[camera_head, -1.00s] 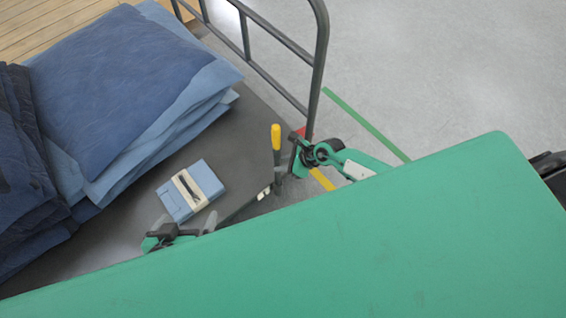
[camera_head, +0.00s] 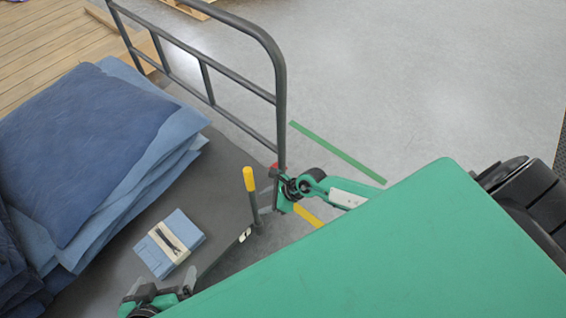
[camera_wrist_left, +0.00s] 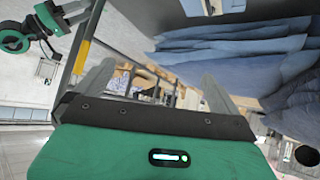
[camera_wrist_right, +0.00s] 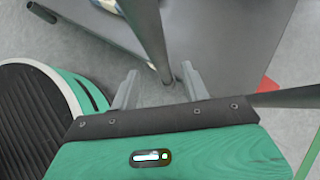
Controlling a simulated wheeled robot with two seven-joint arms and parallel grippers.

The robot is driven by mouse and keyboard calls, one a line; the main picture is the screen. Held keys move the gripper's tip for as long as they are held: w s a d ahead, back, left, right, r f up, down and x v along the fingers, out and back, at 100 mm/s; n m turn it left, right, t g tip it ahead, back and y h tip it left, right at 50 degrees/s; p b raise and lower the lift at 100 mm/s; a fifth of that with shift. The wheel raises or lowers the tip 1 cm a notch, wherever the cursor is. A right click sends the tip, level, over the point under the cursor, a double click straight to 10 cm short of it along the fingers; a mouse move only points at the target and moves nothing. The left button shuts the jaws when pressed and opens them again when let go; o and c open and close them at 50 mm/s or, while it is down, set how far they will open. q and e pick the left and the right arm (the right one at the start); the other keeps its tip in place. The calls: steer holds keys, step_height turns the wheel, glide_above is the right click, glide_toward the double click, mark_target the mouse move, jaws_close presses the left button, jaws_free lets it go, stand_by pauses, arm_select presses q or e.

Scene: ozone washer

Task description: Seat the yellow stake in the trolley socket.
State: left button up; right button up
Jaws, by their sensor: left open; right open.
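The yellow stake (camera_head: 249,180) is a dark post with a yellow top, standing nearly upright near the trolley's corner. My right gripper (camera_head: 276,187) is open beside it, close on its right. In the right wrist view the dark post (camera_wrist_right: 150,40) runs down between the open fingers; I cannot tell whether they touch it. Whether its lower end is in the trolley socket is not clear. My left gripper (camera_head: 165,294) is open and empty by the trolley deck's near edge. The stake (camera_wrist_left: 82,56) also shows in the left wrist view, left of the left fingers.
The dark trolley deck (camera_head: 215,160) carries stacked blue cloth (camera_head: 90,150) and a small blue bundle with a pale band (camera_head: 169,243). A tall rail (camera_head: 281,100) rises behind the stake. My green body panel fills the lower right. Grey floor beyond the rail is open.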

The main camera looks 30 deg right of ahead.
arm_select(q)
steer(key=a+g, duration=0.1)
steer(key=s+a+y+p, duration=0.1)
steer(key=s+a+g, duration=0.1)
steer(key=a, duration=0.1)
steer(key=shift+s+r+g+y+p, duration=0.15)
steer(key=shift+r+g+y+p, duration=0.15)
steer(key=shift+y, duration=0.1)
arm_select(e)
steer(key=v, duration=1)
steer(key=shift+d+r, duration=0.2)
steer(key=shift+r, duration=0.1)
steer(key=shift+s, duration=0.1)
